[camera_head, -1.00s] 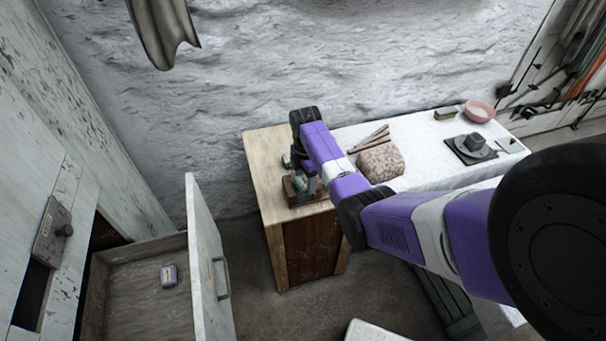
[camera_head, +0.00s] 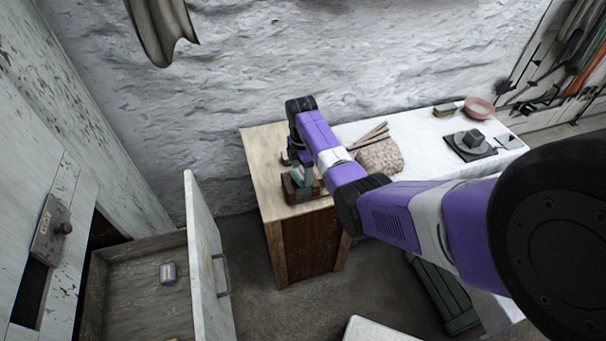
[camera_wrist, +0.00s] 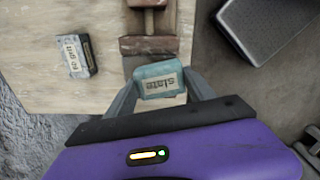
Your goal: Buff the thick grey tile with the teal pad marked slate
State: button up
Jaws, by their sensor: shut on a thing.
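My gripper (camera_wrist: 160,92) is shut on the teal pad (camera_wrist: 158,70), whose pale label reads "slate" upside down in the wrist view. In the head view the teal pad (camera_head: 300,173) shows small beside my arm's end, over a brown wooden rack (camera_head: 297,192) on the wooden cabinet. The rack (camera_wrist: 149,46) lies just beyond the pad in the wrist view. On the white-topped table at right, a dark grey block (camera_head: 474,138) sits on a grey round piece on a dark slab (camera_head: 486,154). I cannot tell which of these is the thick grey tile.
A dark labelled pad (camera_wrist: 76,57) lies on the cabinet top (camera_wrist: 30,75). A speckled lump (camera_head: 381,157) with sticks, a pink bowl (camera_head: 479,107) and a small brush-like block (camera_head: 444,110) are on the table. At left a drawer (camera_head: 130,290) stands open, holding a small purplish pad (camera_head: 168,273).

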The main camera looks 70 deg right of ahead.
jog(key=shift+w+d+f+b, duration=0.2)
jog(key=shift+w+d+b, duration=0.45)
jog(key=shift+b, duration=0.55)
jog(key=shift+w+d+b, duration=0.35)
jog(key=shift+d+b, duration=0.2)
jog(key=shift+b, duration=0.15)
jog(key=shift+w+d+r, duration=0.15)
jog(key=shift+r, duration=0.05)
jog(key=shift+f+b, duration=0.55)
jog(key=shift+f, duration=0.05)
jog(key=shift+w+d+f+b, duration=0.1)
jog(key=shift+w+d+b, duration=0.65)
jog(key=shift+b, duration=0.6)
jog(key=shift+w+a, duration=0.1)
jog(key=shift+a, duration=0.05)
